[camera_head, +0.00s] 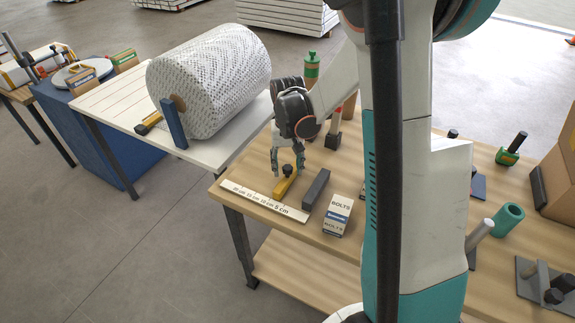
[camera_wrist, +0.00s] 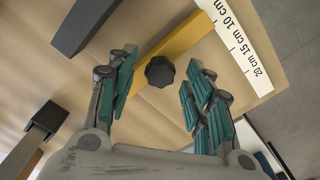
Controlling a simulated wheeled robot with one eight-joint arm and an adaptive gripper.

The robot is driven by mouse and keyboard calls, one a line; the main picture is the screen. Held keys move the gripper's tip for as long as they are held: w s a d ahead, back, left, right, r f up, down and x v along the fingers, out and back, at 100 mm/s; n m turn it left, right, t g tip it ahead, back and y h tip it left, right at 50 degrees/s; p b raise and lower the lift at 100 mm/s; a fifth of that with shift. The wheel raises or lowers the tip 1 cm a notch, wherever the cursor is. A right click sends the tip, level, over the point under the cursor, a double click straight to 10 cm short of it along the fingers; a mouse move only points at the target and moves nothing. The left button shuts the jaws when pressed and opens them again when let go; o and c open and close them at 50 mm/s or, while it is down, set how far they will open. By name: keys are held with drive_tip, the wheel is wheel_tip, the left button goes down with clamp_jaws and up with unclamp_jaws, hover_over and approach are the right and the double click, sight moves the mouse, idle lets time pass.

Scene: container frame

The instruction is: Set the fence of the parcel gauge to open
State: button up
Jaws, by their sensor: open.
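The parcel gauge lies on the wooden table. Its yellow fence bar (camera_head: 283,188) carries a black knob (camera_head: 287,170), and its near end is by about the 10 cm label of a white scale (camera_head: 262,201). A dark grey bar (camera_head: 316,190) lies to the right, apart from the fence. My gripper (camera_head: 287,163) is above the fence. In the wrist view, my open gripper (camera_wrist: 160,68) has the knob (camera_wrist: 159,71) between its spread green fingers. The fence (camera_wrist: 187,39) runs diagonally there. I cannot tell the knob's height relative to the fingertips.
A bolts box (camera_head: 337,214) stands right of the grey bar. A green-topped bottle (camera_head: 311,68) and a dark-based upright tool (camera_head: 335,134) stand behind my gripper. A large wrap roll (camera_head: 212,82) lies on the white table at left. My arm hides part of the table.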

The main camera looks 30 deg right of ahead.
clamp_jaws()
drive_tip(key=w+a, duration=0.2)
drive_tip(key=w, duration=0.2)
drive_tip(key=w+a, duration=0.3)
drive_tip(key=w, duration=0.1)
drive_tip(key=w+a, duration=0.3)
drive_tip(key=w, duration=0.1)
drive_tip(key=shift+w+a, duration=0.25)
drive_tip(key=shift+w, duration=0.15)
drive_tip(key=shift+r, duration=0.1)
unclamp_jaws()
drive_tip(key=shift+w+a, duration=0.1)
drive_tip(key=shift+w, duration=0.05)
wheel_tip(320, 180, up, 12)
